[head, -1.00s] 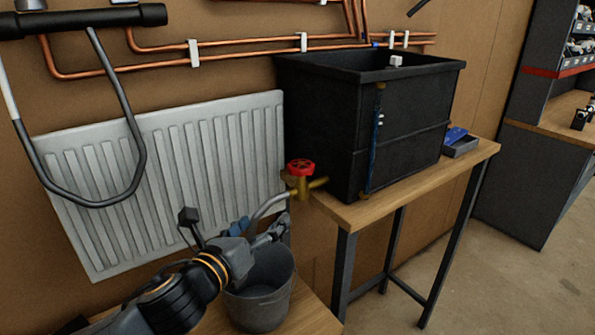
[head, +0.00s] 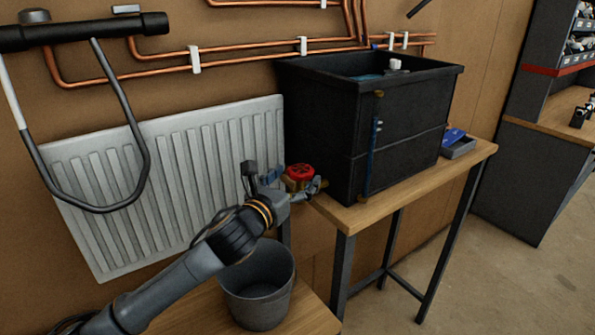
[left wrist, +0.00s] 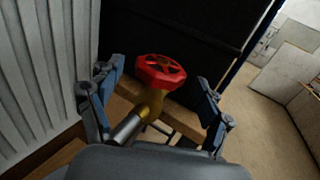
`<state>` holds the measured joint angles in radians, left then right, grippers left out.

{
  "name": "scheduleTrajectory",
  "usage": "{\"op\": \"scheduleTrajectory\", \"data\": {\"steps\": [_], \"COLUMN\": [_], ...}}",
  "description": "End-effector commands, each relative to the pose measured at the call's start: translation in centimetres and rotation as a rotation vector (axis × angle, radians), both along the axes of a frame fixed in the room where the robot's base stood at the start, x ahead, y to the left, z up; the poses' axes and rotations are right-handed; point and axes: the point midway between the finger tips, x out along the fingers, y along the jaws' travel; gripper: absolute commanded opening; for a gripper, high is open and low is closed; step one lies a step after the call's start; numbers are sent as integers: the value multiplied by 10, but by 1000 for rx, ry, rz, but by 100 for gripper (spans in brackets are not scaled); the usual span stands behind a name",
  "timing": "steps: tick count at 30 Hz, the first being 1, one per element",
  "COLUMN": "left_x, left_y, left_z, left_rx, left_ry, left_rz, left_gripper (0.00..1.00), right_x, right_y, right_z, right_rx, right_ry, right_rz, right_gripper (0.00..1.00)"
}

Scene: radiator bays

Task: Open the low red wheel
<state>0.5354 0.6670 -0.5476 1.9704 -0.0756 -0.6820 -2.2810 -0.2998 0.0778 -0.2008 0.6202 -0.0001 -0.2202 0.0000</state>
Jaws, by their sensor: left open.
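The red wheel (head: 300,172) sits on a brass valve low on the side of the black tank (head: 405,125), above the near end of the wooden bench. In the left wrist view the red wheel (left wrist: 161,70) and its brass body (left wrist: 150,103) lie between my two spread fingers. My left gripper (head: 290,187) is open around the valve, with one finger on each side of it. I cannot tell whether either finger touches the wheel. The spout below the valve is mostly hidden by my gripper in the head view. My right gripper is not in view.
A grey bucket (head: 257,290) stands on a low wooden surface under my left arm. A white radiator (head: 95,190) is on the wall close to the left. A blue item in a small tray (head: 458,146) lies on the bench (head: 345,215). Copper pipes (head: 250,52) run above.

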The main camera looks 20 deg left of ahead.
Motion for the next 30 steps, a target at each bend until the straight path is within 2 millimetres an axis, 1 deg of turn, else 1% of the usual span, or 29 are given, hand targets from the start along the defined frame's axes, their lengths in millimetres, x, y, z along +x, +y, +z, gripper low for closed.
{"op": "scheduleTrajectory", "data": {"steps": [1,4,13,14,15,17,18,20,21,30], "left_x": [5,10,11,11,11,11,11,11,11,11], "left_y": [-1,-2,-2,-2,-2,-2,-2,-2,-2,-4], "left_z": [1,1,0,0,0,0,0,0,0,1], "left_rx": [-2,0,1,0,0,0,0,0,0,-2], "left_ry": [-1,0,0,0,0,0,0,0,0,0], "left_rz": [0,-1,0,0,0,0,0,0,0,25], "left_gripper": [79,79,79,72,64,52,44,32,24,24], "right_x": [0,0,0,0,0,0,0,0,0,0], "right_y": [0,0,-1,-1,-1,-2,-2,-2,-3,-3], "right_z": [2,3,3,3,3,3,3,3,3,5], "right_rx": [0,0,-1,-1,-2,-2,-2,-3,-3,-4], "right_ry": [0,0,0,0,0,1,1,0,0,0], "right_rz": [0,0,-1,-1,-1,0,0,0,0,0], "right_gripper": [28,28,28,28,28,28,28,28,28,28]}}
